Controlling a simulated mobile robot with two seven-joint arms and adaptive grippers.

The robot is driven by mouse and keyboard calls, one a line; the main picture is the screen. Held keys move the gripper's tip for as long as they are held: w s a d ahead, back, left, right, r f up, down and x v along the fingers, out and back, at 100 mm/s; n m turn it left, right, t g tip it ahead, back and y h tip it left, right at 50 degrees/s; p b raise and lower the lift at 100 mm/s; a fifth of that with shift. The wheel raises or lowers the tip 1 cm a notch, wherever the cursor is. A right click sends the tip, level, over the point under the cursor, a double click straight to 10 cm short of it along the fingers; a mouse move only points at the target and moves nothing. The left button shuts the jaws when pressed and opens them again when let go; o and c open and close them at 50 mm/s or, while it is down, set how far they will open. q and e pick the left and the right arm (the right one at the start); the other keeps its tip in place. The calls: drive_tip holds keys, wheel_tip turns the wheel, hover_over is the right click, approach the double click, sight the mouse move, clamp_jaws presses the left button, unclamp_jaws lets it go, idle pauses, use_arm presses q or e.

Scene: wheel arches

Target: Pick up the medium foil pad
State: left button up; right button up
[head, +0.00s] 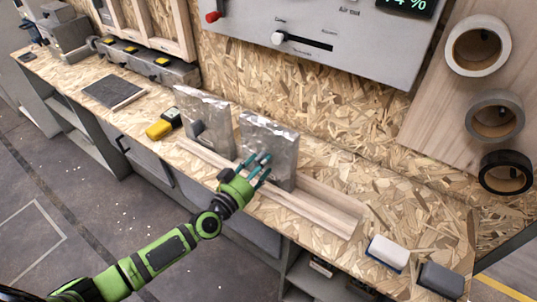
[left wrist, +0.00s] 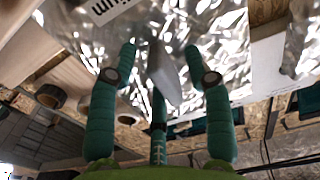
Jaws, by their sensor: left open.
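The medium foil pad (head: 283,138) is a shiny, crinkled silver slab standing upright in a pale wooden rack (head: 318,216) on the bench. In the left wrist view its foil (left wrist: 228,28) fills the upper middle, with a partly cut-off label ending in "dium". A grey tab (left wrist: 163,76) on it shows between my fingers. My left gripper (head: 259,164) is open in front of the pad's face; it also shows in the left wrist view (left wrist: 160,52). I cannot tell whether the fingers touch the tab. My right gripper is not in view.
Another foil pad (head: 207,112) with a grey tab stands to the left in the rack. A yellow-and-black item (head: 160,129) and a dark mat (head: 114,92) lie further left. Two blocks (head: 387,253) (head: 441,280) sit at the right. Tape rolls (head: 495,117) hang on the wall board.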

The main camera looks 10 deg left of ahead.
use_arm(q)
clamp_jaws()
